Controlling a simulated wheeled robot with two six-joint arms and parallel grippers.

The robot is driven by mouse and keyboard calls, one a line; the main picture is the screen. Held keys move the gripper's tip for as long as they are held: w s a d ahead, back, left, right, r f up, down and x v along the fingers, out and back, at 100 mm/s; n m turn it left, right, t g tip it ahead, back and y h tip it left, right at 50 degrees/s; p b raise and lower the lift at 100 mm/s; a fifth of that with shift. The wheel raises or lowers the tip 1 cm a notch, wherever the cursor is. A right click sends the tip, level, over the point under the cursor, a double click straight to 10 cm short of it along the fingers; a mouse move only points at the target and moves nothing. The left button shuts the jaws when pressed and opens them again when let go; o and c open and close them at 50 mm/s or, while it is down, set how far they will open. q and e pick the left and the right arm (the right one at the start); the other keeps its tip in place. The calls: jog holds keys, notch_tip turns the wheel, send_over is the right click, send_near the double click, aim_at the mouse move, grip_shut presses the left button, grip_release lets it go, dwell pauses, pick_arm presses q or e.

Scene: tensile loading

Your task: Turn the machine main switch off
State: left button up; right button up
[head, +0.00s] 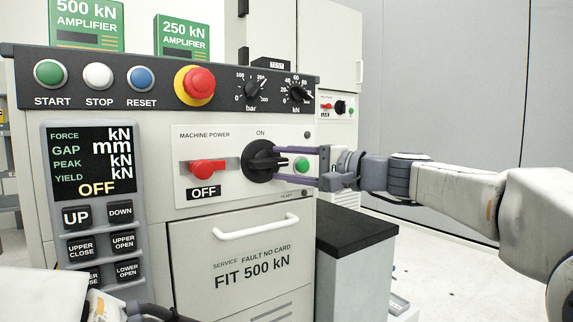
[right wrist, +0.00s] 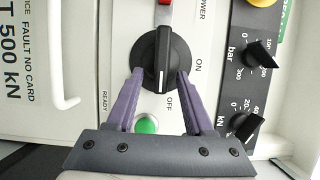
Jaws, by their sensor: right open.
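The black rotary machine main switch (head: 260,161) is on the white MACHINE POWER panel, with ON printed above it. In the right wrist view the switch (right wrist: 163,58) has its white mark pointing towards the printed OFF. Its handle lies horizontal in the head view. My right gripper (head: 279,163) is open at the switch, coming in from the right. In the right wrist view the fingers of the gripper (right wrist: 162,73) stand on either side of the handle, with gaps. My left gripper is not in view.
A red lever (head: 208,168) sits left of the switch above an OFF label. A green button (head: 301,165) is close by the right fingers. The red emergency button (head: 199,83) and the bar and kN knobs are above. A white drawer handle (head: 256,228) sticks out below.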

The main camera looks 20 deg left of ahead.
jog(key=p+v, duration=0.2)
jog(key=v, duration=0.8)
jog(key=shift+d, duration=0.25)
jog(key=shift+s, duration=0.1)
